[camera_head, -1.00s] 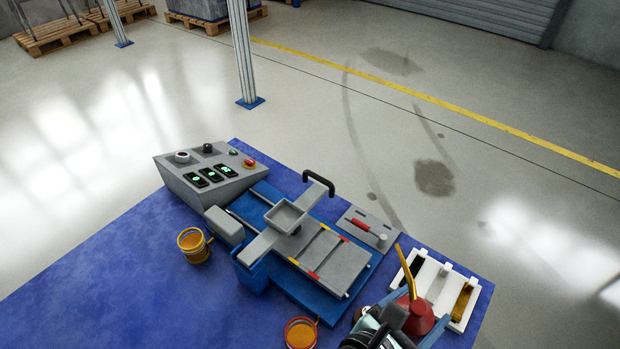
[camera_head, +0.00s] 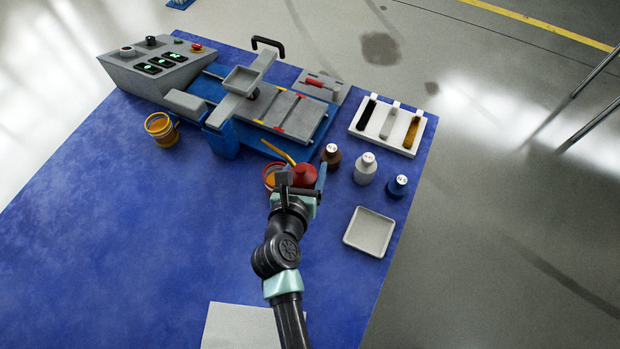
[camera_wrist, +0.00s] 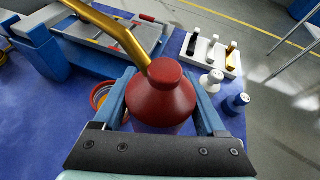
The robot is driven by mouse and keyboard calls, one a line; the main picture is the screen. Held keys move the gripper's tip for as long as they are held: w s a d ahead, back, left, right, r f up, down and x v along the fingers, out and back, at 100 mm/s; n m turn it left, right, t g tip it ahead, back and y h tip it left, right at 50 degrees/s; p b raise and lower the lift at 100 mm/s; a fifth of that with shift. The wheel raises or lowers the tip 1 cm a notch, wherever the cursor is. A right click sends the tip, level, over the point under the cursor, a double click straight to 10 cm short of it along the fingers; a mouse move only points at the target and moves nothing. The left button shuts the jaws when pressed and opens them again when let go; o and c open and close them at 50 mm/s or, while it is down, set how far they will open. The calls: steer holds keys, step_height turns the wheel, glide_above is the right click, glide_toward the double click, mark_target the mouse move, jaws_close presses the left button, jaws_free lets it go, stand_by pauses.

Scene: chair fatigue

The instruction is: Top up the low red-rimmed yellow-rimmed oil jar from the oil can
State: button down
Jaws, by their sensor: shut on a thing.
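The oil can is a red, round-bodied can (camera_head: 304,175) with a long yellow spout pointing up and left. My gripper (camera_head: 296,182) is shut on it; in the wrist view the red can (camera_wrist: 163,100) sits between the two blue fingers. A red-rimmed jar (camera_head: 269,177) stands just left of the can, partly hidden by it and my gripper; its rim also shows in the wrist view (camera_wrist: 97,96) beside the left finger. A yellow-rimmed jar (camera_head: 160,128) with orange-yellow contents stands apart at the left, near the machine. I cannot tell whether the can touches the table.
A grey-blue machine (camera_head: 229,127) with a control box (camera_head: 157,66) stands at the back. Brown (camera_head: 331,155), white (camera_head: 365,168) and blue (camera_head: 397,186) bottles stand right of the can. A white brush rack (camera_head: 364,128) and an empty tray (camera_head: 370,231) are farther right. The left blue tabletop is clear.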

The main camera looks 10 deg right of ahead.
step_height(320, 180, down, 7)
steer(key=w+d, duration=0.1)
steer(key=d, duration=0.1)
steer(key=shift+w, duration=0.4)
steer(key=shift+s+a+r, duration=0.1)
steer(key=shift+s+r, duration=0.05)
steer(key=shift+r, duration=0.05)
steer(key=shift+s+d+f+n+g+h+p, duration=0.15)
steer(key=shift+d+f+n+g+p, duration=0.15)
steer(key=shift+f, duration=0.2)
steer(key=shift+s+d+f+n+g+h+p, duration=0.15)
steer(key=shift+s+f+n+g+h, duration=0.1)
steer(key=shift+f+n, duration=0.2)
steer(key=shift+s+d+f+n+g+h+p, duration=0.15)
steer(key=shift+f+n+g+p, duration=0.15)
steer(key=shift+f, duration=0.2)
steer(key=shift+r+p, duration=0.2)
steer(key=shift+p, duration=0.2)
steer(key=shift+s+d+n+g+h+p, duration=0.2)
steer(key=shift+n+g+h+p, duration=0.15)
steer(key=shift+n+g+p, duration=0.15)
steer(key=shift+d+r+n+g+h+p, duration=0.1)
steer(key=shift+r+n+g+h+p, duration=0.15)
steer(key=shift+r+n+h+p, duration=0.65)
steer(key=shift+s+r+g+p, duration=0.15)
steer(key=shift+g+p, duration=0.15)
steer(key=shift+p, duration=0.35)
steer(key=shift+d, duration=0.1)
